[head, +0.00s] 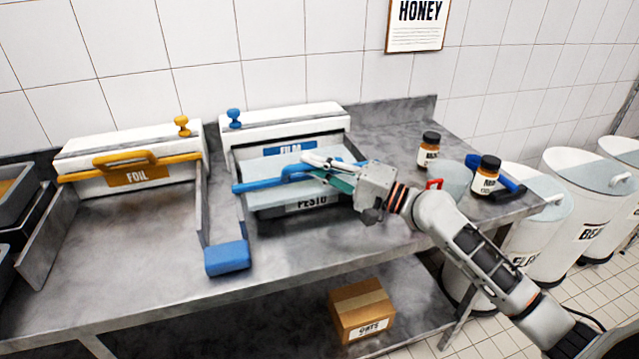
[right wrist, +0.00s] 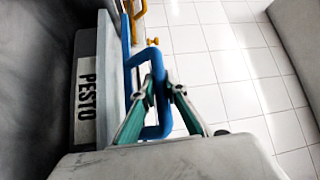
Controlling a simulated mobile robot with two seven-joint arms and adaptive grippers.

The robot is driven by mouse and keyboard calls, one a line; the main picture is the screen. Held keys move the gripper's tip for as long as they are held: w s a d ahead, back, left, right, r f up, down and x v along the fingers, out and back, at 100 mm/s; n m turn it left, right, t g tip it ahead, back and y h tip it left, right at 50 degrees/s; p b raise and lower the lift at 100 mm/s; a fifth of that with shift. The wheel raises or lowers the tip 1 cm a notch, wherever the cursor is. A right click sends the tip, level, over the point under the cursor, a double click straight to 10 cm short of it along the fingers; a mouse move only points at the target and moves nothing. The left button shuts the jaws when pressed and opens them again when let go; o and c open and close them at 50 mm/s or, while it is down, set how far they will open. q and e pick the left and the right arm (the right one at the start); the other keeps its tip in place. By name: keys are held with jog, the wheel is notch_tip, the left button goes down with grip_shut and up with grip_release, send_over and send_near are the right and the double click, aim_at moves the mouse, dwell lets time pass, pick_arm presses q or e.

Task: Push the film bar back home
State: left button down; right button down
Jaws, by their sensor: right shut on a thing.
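The film bar (head: 262,184) is a blue bar with a raised loop handle. It stands forward of the white film dispenser (head: 240,132), above the front of a tray labelled PESTO (head: 275,212). My right gripper (head: 312,168) reaches in from the right and is shut on the bar's handle. In the right wrist view, the blue handle (right wrist: 150,57) passes between the two green fingers of the right gripper (right wrist: 162,92). The fingers partly hide the handle. My left gripper is not in view.
A foil dispenser (head: 75,152) with a yellow bar (head: 95,175) stands to the left. A blue block (head: 228,258) lies at the counter's front. Jars (head: 430,152), a bowl (head: 455,180) and a red-handled item (head: 434,184) stand right, near my arm.

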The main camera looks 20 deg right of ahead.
jog(key=shift+w, duration=0.5)
jog(key=c, duration=2)
grip_release()
jog(key=v, duration=1.2)
